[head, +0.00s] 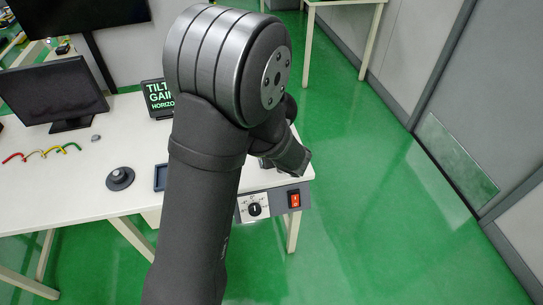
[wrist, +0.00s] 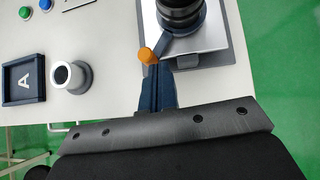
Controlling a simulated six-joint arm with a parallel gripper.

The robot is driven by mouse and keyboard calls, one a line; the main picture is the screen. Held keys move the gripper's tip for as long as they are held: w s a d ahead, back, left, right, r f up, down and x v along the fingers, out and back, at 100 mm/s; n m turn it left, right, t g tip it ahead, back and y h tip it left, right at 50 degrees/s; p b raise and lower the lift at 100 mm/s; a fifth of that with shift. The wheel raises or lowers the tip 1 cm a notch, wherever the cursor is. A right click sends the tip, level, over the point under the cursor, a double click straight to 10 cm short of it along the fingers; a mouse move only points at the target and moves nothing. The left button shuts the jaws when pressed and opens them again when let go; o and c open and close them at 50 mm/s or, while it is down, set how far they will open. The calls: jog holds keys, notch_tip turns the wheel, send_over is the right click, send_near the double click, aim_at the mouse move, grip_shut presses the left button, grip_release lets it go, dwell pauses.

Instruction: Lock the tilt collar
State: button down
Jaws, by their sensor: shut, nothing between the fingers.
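In the wrist view, a black round body (wrist: 179,10) stands on a light grey plate (wrist: 212,40) at the top. A blue-grey lever (wrist: 183,43) runs from its base down and left to an orange tip (wrist: 147,56); I take this to be the tilt collar's lever. My gripper (wrist: 160,70) is shut and empty, its dark blue fingers close beside the orange tip, just right of and below it. I cannot tell whether they touch. In the head view my arm hides the gripper and the collar.
In the head view, a panel with a dial (head: 254,209) and red switch (head: 295,200) is at the table's front edge. A sign (head: 160,97) stands behind.

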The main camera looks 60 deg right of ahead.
jog(key=shift+s+a, duration=0.35)
jog(key=a+f+v, duration=0.1)
jog(key=v, duration=1.1)
jog(key=shift+s+a+f, duration=0.15)
jog(key=shift+s+a, duration=0.05)
jog(key=shift+a, duration=0.25)
jog(key=shift+n, duration=0.4)
jog(key=x, duration=0.3)
jog(key=d+x, duration=0.1)
jog(key=x, duration=0.6)
jog(key=shift+s+d, duration=0.15)
jog(key=shift+d, duration=0.35)
jog(key=shift+d+n+t+y, duration=0.6)
jog(key=shift+d+n+y, duration=0.1)
jog(key=shift+d, duration=0.15)
jog(key=shift+s+d+n+y, duration=0.6)
jog(key=shift+d+n+y, duration=0.2)
jog(key=shift+n, duration=0.2)
